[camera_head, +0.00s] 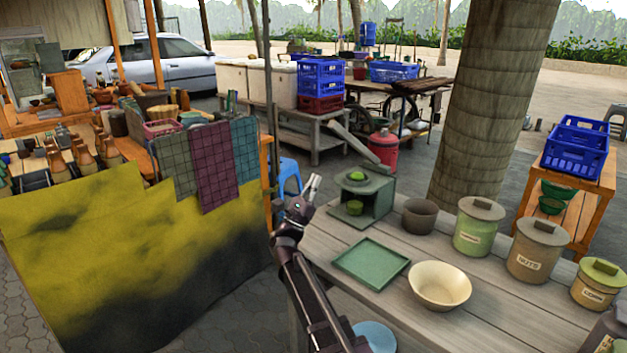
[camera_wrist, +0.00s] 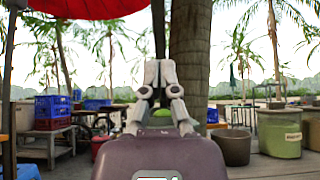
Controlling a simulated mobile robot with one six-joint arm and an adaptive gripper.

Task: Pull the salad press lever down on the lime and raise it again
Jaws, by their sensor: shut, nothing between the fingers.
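The salad press (camera_head: 378,196) is a dark green box-like stand at the left back of the wooden table. The bright green lime (camera_head: 357,175) sits in a round dish on its top. It also shows in the wrist view, low behind my gripper's fingers (camera_wrist: 161,118). A second round green piece (camera_head: 354,207) is in the press's open front. I cannot make out the lever clearly. My gripper (camera_head: 315,183) is shut and empty, left of the press and apart from it, pointing up. In the wrist view its fingertips (camera_wrist: 160,70) come together ahead.
On the table (camera_head: 490,318) are a green square tray (camera_head: 371,263), a cream bowl (camera_head: 440,286), a dark pot (camera_head: 419,216), and several lidded canisters, one green (camera_head: 478,228). A palm trunk (camera_head: 490,110) stands behind. Cloths (camera_head: 213,165) hang left of my arm.

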